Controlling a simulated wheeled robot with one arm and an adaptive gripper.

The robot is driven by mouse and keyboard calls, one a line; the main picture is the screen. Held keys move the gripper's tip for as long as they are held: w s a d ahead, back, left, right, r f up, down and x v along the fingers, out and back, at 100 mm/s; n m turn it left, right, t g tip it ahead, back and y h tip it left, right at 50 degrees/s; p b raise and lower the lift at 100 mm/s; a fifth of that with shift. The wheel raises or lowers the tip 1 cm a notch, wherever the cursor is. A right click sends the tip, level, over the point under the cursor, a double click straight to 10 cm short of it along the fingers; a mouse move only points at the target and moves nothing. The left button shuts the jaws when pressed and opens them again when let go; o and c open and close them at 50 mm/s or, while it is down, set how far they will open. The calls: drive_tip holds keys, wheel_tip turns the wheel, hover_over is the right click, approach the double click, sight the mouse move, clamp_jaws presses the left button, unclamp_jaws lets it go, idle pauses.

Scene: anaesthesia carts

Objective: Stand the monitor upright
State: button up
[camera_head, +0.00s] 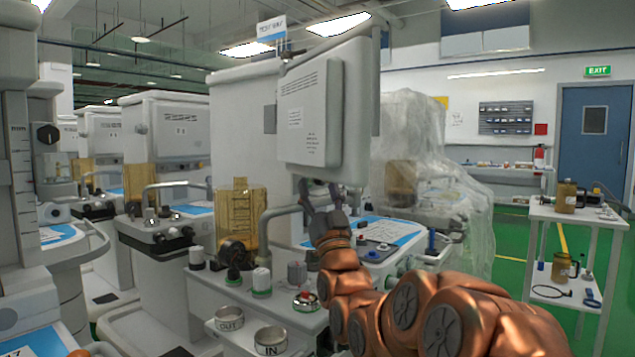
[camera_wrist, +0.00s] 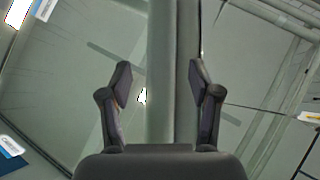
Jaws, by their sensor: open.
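The monitor (camera_head: 312,112) is a pale grey box-shaped panel on the front cart, in the upper middle of the head view. It leans, with its edges slanted, and its vented, labelled face is towards me. My gripper (camera_head: 319,189) is just below the monitor's lower edge, with its fingers pointing up. In the wrist view my gripper (camera_wrist: 160,76) is open, its two dark fingers apart. A grey upright bar shows between and beyond them; I cannot tell whether it is the monitor's edge. No finger visibly touches it. The monitor's mount is hidden.
A plastic-draped machine (camera_head: 410,140) stands behind. More carts (camera_head: 167,130) crowd the left. A white shelf trolley (camera_head: 580,217) stands right, with green floor between.

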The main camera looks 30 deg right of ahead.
drive_tip(key=shift+v, duration=2)
drive_tip(key=shift+s, duration=0.1)
